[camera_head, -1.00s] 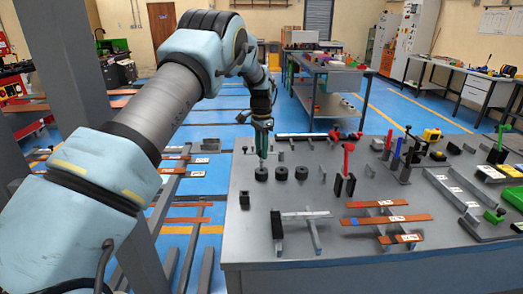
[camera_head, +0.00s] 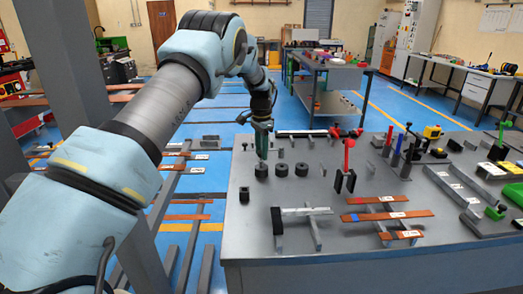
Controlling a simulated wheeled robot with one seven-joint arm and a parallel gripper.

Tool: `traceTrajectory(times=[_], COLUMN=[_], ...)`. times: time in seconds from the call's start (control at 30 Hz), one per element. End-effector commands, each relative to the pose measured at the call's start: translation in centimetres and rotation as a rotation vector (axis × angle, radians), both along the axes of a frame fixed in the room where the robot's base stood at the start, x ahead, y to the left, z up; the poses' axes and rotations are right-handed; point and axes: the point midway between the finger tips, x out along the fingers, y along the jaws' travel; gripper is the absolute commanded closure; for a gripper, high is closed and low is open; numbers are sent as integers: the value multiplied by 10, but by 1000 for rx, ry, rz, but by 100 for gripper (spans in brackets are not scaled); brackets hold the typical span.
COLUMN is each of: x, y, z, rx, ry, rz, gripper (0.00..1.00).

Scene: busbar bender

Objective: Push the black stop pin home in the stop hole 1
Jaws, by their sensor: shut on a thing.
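My gripper (camera_head: 262,150), with greenish fingers, points straight down at the near left part of the grey bench top (camera_head: 340,240). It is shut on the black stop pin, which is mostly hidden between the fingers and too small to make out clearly. The fingertips are just above the leftmost of three short dark round pieces (camera_head: 261,170) standing in a row. Stop hole 1 cannot be made out; the gripper and the round piece cover that spot. Whether the pin is seated cannot be told from this view.
Two more dark round pieces (camera_head: 281,170) stand right of the gripper. A small dark block (camera_head: 244,195) stands near the left edge.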

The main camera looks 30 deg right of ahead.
Motion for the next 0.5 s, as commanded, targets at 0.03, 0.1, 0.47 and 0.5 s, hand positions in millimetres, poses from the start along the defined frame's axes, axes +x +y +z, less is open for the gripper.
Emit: traceTrajectory(times=[0.03, 0.1, 0.47, 0.5], x=[0, 0, 0, 0], y=[0, 0, 0, 0], z=[-2, -4, -12, -13], rx=[0, 0, 0, 0], ry=[0, 0, 0, 0], rz=[0, 0, 0, 0], gripper=[100, 100, 100, 100])
